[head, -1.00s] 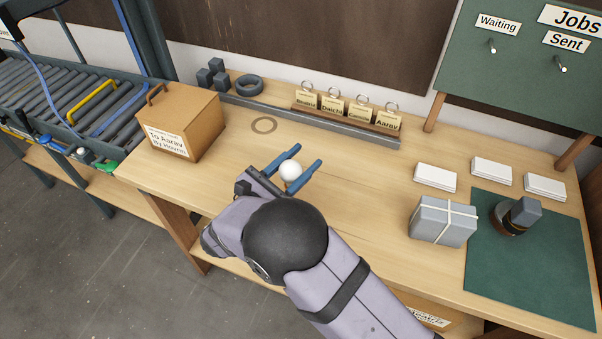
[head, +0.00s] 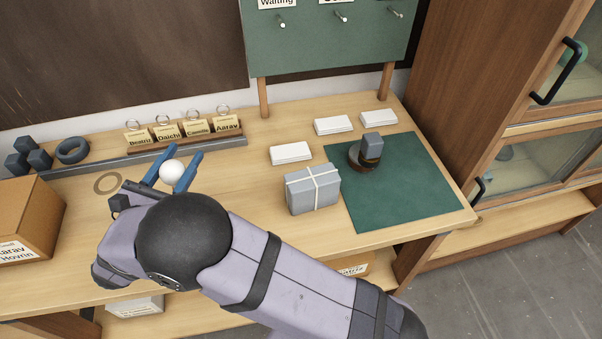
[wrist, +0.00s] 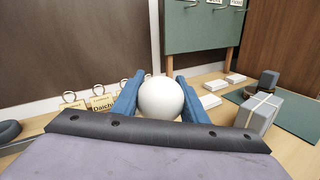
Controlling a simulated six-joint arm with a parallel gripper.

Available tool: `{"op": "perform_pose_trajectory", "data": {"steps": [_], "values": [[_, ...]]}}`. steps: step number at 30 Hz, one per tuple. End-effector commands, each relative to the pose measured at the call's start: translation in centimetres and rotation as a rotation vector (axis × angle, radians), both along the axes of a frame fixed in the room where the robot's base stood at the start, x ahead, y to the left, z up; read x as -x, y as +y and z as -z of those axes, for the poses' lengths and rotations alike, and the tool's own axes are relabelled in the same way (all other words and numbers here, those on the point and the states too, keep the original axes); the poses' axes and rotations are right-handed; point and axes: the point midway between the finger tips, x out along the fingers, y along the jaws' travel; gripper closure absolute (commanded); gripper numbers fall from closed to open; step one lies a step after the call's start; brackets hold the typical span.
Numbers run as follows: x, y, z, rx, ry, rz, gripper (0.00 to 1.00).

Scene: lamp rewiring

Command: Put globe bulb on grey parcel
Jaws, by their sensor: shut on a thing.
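The white globe bulb (head: 172,171) is held between the blue fingers of my gripper (head: 174,170), above the left part of the bench. In the wrist view the globe bulb (wrist: 160,98) sits between both fingers, and its base is hidden. The grey parcel (head: 312,190), tied with white string, rests on the bench to the right of my gripper, at the left edge of the green mat. The grey parcel also shows at the right in the wrist view (wrist: 257,113). Its top carries only the string.
A green mat (head: 420,200) holds a dark stamp (head: 368,152). White card stacks (head: 291,153) lie behind the parcel. A rack of name tags (head: 183,130) stands behind my gripper. A cardboard box (head: 25,212) is at the left. Bench between gripper and parcel is clear.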

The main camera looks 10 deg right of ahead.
Motion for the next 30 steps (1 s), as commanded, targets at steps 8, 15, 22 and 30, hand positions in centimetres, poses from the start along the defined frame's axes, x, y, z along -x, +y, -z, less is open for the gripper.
{"op": "perform_pose_trajectory", "data": {"steps": [8,15,22,30], "values": [[-4.9,-11.8,-5.4,-0.002,-0.002,0.243,0.82],[-5.1,-22.7,-8.6,-0.001,-0.002,0.446,0.82],[-1.9,-29.8,-9.5,0.001,0.001,0.582,0.82],[1.1,-31.4,-7.7,0.001,0.0,0.618,0.82]]}}
